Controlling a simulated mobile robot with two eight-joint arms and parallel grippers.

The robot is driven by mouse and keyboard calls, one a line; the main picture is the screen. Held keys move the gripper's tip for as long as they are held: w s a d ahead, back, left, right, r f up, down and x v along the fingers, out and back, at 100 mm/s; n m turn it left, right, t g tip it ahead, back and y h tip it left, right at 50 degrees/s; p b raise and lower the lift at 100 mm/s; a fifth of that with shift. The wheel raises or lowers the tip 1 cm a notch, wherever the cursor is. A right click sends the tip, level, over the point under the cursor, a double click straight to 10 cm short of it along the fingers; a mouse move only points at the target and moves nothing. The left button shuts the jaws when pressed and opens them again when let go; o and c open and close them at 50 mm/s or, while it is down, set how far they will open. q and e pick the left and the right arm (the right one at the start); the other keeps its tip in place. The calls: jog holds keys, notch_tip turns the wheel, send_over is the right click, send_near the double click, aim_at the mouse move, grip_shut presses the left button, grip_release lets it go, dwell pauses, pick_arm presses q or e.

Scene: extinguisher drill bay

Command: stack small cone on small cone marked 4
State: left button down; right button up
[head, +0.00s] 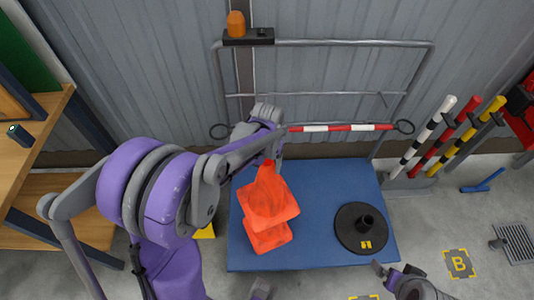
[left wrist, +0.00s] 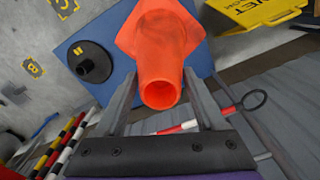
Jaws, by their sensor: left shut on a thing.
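Two orange cones show on the blue platform (head: 312,250) in the head view. The upper small cone (head: 268,197) is over the lower cone (head: 268,238), whose base and lower edge show beneath it; its tip is hidden. I cannot tell whether the upper cone is fully seated. No number 4 is readable on either. My left gripper (head: 272,160) is shut on the upper cone near its tip. The left wrist view shows this cone's open top (left wrist: 160,94) between the fingers. My right gripper (head: 384,272) shows partly at the bottom edge; its jaws are unclear.
A black round base (head: 349,236) with yellow marks lies on the platform's right. A grey rail with a red-white bar (head: 340,128) stands behind. Striped poles (head: 433,137) stand at right, wooden shelves (head: 35,150) at left.

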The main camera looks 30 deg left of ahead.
pick_arm(q)
notch_tip(320, 180, down, 18)
jog(key=b, duration=1.1)
pick_arm(e)
notch_tip(320, 180, down, 13)
jog(key=s, duration=0.1)
jog(key=shift+s+r, duration=0.2)
jog(key=shift+s, duration=0.15)
pick_arm(q)
jog(key=shift+r, duration=0.1)
jog(key=shift+b, duration=0.45)
pick_arm(e)
jog(key=shift+f, duration=0.2)
pick_arm(q)
notch_tip(320, 180, down, 14)
jog(key=b, duration=0.9)
jog(key=shift+r+b, duration=0.15)
jog(key=shift+b, duration=0.2)
grip_release()
jog(key=shift+s, duration=0.1)
pick_arm(e)
notch_tip(320, 180, down, 11)
jog(key=shift+w+f+g, duration=0.2)
jog(key=shift+w+g, duration=0.2)
